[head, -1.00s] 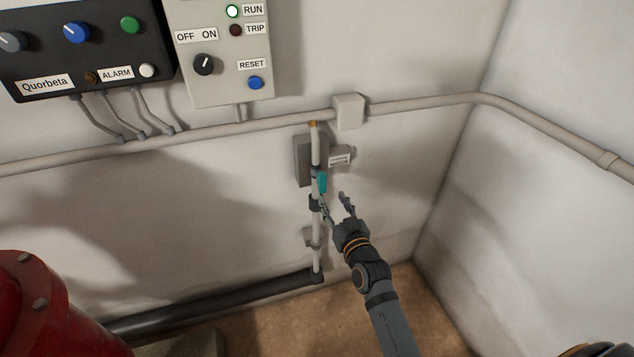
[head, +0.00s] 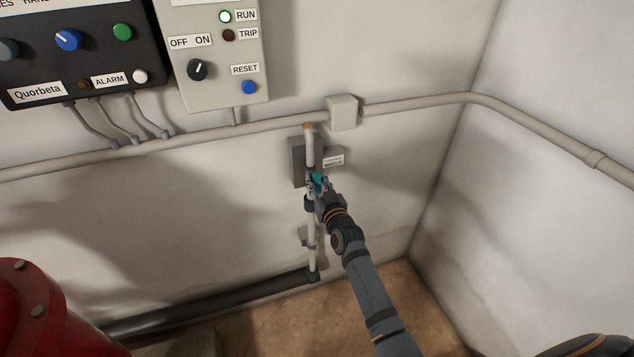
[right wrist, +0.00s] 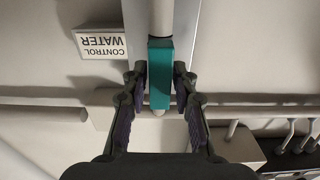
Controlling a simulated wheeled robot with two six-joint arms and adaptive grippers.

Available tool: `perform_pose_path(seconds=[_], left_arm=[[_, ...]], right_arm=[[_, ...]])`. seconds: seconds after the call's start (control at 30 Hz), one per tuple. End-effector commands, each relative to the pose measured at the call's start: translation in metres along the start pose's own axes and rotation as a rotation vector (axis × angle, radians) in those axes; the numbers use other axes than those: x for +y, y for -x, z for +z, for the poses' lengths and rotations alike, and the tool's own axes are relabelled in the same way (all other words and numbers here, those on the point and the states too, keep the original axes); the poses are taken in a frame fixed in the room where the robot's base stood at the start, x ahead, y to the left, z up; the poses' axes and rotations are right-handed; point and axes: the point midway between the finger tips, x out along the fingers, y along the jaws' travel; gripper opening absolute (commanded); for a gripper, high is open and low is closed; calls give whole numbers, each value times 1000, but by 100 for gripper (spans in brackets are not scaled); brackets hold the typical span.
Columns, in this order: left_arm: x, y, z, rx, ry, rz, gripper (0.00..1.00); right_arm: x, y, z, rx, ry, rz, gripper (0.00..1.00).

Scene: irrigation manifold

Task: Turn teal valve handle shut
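The teal valve handle (head: 317,182) sits on the upright white pipe (head: 311,228), in front of a grey box on the wall. My right gripper (head: 320,184) has reached it from the lower right and partly hides it. In the right wrist view the teal handle (right wrist: 160,75) stands between the two fingers (right wrist: 160,78), one against each side with no clear gap, so the gripper looks shut on it. The handle lies in line with the pipe there. My left gripper is not in view.
A "WATER CONTROL" label (right wrist: 101,43) is beside the pipe. A horizontal conduit (head: 240,130) crosses the wall above, under a grey switch panel (head: 215,75) and a black panel (head: 85,60). A red flanged body (head: 35,315) stands at lower left. A side wall closes the right.

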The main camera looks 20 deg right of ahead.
Motion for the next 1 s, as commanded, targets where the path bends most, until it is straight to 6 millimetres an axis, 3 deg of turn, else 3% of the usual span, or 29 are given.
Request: perform_pose_path(seconds=[0.03,0.17,0.57,1.0], left_arm=[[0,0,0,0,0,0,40],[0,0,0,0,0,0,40],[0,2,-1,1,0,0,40],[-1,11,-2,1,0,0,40]], right_arm=[[0,0,0,0,0,0,17],[0,0,0,0,0,0,0],[0,0,0,-1,-51,0,0],[3,0,0,-1,-393,0,0]])
